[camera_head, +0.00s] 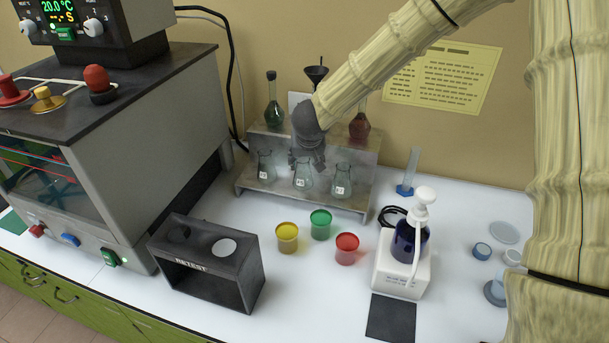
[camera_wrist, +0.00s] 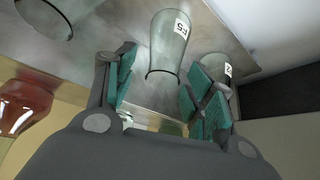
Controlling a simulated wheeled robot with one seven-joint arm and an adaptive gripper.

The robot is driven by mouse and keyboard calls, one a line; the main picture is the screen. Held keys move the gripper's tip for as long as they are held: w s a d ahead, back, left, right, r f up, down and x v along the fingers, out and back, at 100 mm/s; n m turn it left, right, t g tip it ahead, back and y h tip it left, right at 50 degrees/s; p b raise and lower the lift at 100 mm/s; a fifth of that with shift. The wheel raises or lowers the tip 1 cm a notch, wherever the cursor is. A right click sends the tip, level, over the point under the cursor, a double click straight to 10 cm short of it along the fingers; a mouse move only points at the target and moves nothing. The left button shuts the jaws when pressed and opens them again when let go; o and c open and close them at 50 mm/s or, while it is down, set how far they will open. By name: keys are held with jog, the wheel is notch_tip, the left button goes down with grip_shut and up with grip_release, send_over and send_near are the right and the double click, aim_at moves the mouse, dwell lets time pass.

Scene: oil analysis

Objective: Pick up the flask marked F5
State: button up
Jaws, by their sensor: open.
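The flask marked F5 (camera_wrist: 168,45) is clear glass with a white label, seen from above between my fingers in the wrist view. In the head view, it appears to be the middle clear flask (camera_head: 303,181) on the lower shelf of the metal rack (camera_head: 250,187). My gripper (camera_head: 308,163) is open and comes down from above, close to its neck; it also shows in the wrist view (camera_wrist: 162,88). Gaps show between the flask's neck and the teal finger pads. My gripper partly hides the flask's top in the head view.
Clear flasks stand on either side, left (camera_head: 265,168) and right (camera_head: 342,182); the left one is near a finger in the wrist view (camera_wrist: 226,72). A green flask (camera_head: 273,115) and a red flask (camera_head: 359,127) stand on the upper shelf. Coloured cups (camera_head: 320,225) stand in front.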

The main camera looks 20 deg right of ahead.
aim_at(302, 161)
jog(key=w+f, duration=0.2)
jog(key=shift+w+a+f, duration=0.1)
jog(key=shift+w+f, duration=0.15)
jog(key=shift+w, duration=0.05)
jog(key=shift+w+f, duration=0.15)
jog(key=shift+f, duration=0.1)
jog(key=shift+s+f+p, duration=0.2)
jog(key=shift+f+p, duration=0.05)
jog(key=shift+p, duration=0.1)
jog(key=shift+w+f, duration=0.1)
jog(key=shift+f, duration=0.25)
jog(key=x, duration=0.2)
jog(key=shift+w+f, duration=0.25)
jog(key=shift+w, duration=0.15)
jog(key=shift+s+r, duration=0.15)
jog(key=shift+s, duration=0.1)
jog(key=shift+w, duration=0.15)
jog(key=c, duration=0.4)
jog(key=shift+c, duration=1.4)
